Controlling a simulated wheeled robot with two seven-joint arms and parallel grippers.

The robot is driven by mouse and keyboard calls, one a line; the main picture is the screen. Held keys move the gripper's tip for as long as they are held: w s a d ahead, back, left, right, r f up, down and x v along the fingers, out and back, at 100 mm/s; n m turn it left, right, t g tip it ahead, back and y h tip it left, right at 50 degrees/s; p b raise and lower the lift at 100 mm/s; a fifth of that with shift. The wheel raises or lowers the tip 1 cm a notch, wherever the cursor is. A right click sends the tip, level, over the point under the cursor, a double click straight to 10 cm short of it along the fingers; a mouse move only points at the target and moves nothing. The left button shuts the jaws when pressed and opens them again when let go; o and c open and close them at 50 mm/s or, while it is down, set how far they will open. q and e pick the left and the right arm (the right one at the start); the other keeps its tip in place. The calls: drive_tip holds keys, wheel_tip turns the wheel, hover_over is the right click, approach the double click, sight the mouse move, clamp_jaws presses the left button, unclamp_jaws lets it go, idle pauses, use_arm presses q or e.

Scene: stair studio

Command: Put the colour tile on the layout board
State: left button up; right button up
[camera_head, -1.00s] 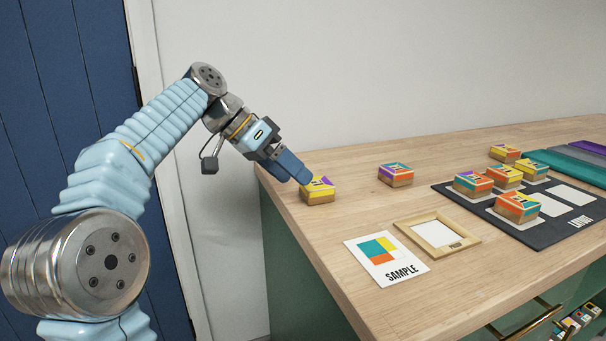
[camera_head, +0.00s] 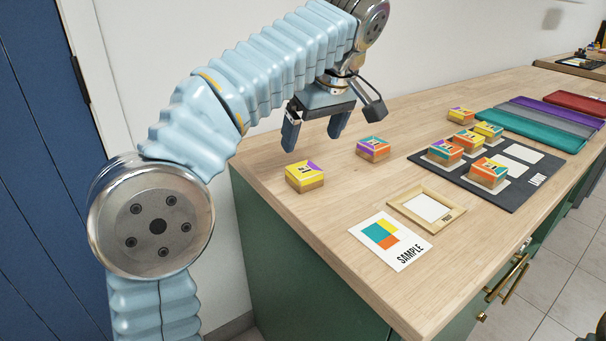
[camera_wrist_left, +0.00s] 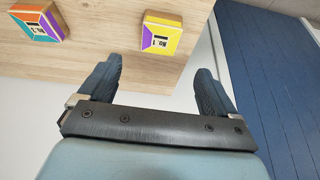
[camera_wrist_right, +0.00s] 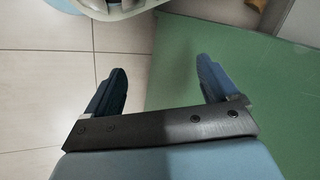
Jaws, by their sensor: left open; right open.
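A yellow-topped colour tile with a purple corner (camera_head: 304,177) sits on the wooden worktop near its left edge. A purple, teal and orange tile (camera_head: 373,148) sits farther right. Both also show in the left wrist view, the yellow one (camera_wrist_left: 158,36) near the fingers. My left gripper (camera_head: 313,136) is open and empty, above and behind the yellow tile, apart from it. The dark layout board (camera_head: 538,185) lies to the right, with several tiles on it and some bare pale slots. My right gripper (camera_wrist_right: 160,82) is open and empty, over the floor beside a green cabinet panel.
Teal (camera_head: 520,130), grey, purple and red trays lie beyond.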

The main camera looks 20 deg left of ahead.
sight(306, 170)
use_arm(q)
drive_tip(key=x, duration=0.4)
drive_tip(key=shift+f, duration=0.1)
drive_tip(key=shift+s+d+f+b+x, duration=0.1)
drive_tip(key=shift+d+b+x, duration=0.05)
drive_tip(key=shift+x, duration=0.75)
drive_tip(key=shift+s+d+f+b+x, duration=0.1)
drive_tip(key=shift+d+x, duration=0.05)
drive_tip(key=shift+x, duration=0.8)
drive_tip(key=shift+s+d+f+b+x, duration=0.1)
drive_tip(key=shift+d+b+x, duration=0.1)
drive_tip(key=shift+x, duration=0.7)
drive_tip(key=shift+r, duration=0.15)
drive_tip(key=c, duration=1.2)
